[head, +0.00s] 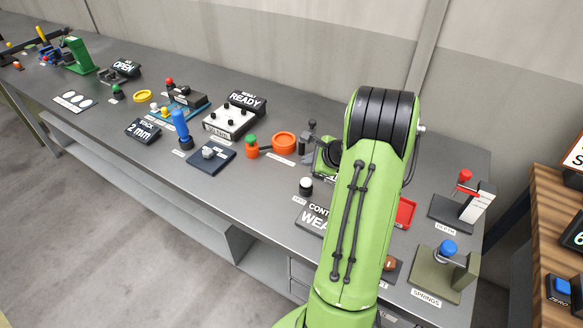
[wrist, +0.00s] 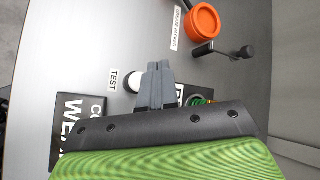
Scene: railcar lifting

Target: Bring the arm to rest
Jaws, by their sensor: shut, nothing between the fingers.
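My gripper (wrist: 158,82) shows in the wrist view with its two grey fingers together and nothing between them. It hangs over the bench, its fingertips beside the white TEST button (wrist: 132,82); I cannot tell the height between them. In the head view my green arm reaches over the right part of the bench and hides most of the gripper.
The grey bench (head: 250,205) is crowded. An orange cup (head: 284,143), also in the wrist view (wrist: 203,22), stands near a black lever (wrist: 235,52). A sign (head: 313,218) is partly behind my arm. Red-knobbed (head: 465,175) and blue-knobbed (head: 448,247) fixtures stand right; a wall runs behind.

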